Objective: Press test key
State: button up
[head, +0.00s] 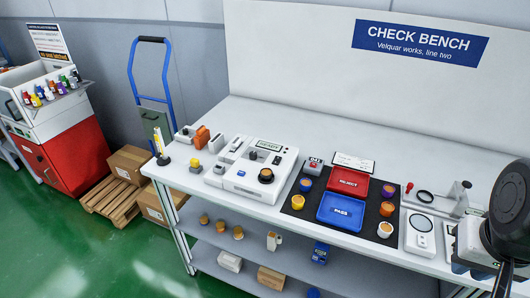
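A white tester (262,168) with a small display reading what looks like "READY" (268,145) stands on the left half of the bench. My gripper (478,272) is only partly in view at the lower right edge, beside the right end of the bench and far from the tester. My dark arm link hides part of it, and its fingers cannot be made out clearly.
A red REJECT tray (348,184) and a blue PASS tray (322,222) lie on a dark mat with several small pots. A white scale-like device (420,233) stands right.

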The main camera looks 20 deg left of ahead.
grip_shut()
dwell(1.4)
